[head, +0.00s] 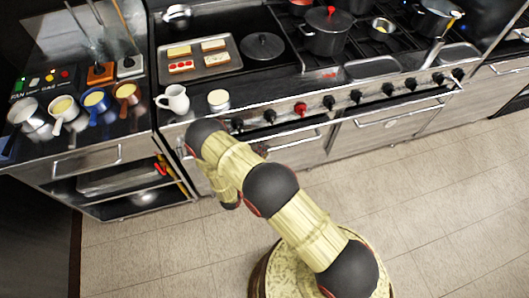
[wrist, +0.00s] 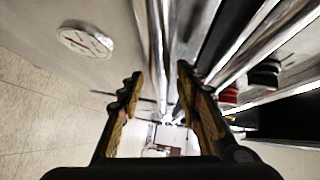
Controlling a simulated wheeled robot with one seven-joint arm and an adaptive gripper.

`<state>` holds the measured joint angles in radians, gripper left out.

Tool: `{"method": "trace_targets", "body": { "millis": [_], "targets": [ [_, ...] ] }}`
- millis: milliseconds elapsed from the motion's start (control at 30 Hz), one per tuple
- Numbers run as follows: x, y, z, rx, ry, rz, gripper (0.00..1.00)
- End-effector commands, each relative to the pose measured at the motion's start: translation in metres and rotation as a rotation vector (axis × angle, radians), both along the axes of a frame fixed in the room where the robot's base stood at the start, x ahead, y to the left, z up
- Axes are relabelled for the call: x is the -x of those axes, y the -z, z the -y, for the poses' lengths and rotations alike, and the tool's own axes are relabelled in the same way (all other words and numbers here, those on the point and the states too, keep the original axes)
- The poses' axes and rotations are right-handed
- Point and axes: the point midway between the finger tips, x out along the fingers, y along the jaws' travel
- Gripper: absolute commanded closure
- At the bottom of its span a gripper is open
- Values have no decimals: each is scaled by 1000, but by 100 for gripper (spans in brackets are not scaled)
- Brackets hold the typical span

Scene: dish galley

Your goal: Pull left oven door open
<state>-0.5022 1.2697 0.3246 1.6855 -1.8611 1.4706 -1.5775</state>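The left oven door is a grey steel front (head: 300,152) below the row of knobs in the head view, partly hidden by my arm. Its horizontal bar handle (head: 298,141) runs near the door's top edge. In the wrist view a grey door face (wrist: 112,65) with a round dial or badge (wrist: 85,40) fills the upper left. A shiny bar (wrist: 157,50) runs lengthwise ahead, between the lines of my fingers. My gripper (wrist: 158,80) is open, its two fingers apart. Whether either finger touches the bar I cannot tell. The door looks shut.
Knobs, one of them red (head: 301,109), line the stove front above the door. A white jug (head: 174,99) and a small cup (head: 218,99) stand near the counter's edge. A second oven door (head: 385,130) is on the right. The tiled floor (head: 450,190) in front is clear.

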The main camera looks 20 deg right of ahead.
Motion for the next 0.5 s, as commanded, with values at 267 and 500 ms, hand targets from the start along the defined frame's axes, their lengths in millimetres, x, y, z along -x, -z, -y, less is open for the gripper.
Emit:
{"method": "trace_targets", "body": {
  "millis": [267, 500],
  "targets": [
    [-8, 2, 9, 0, 0, 0, 65],
    [-8, 2, 9, 0, 0, 0, 69]
  ]
}}
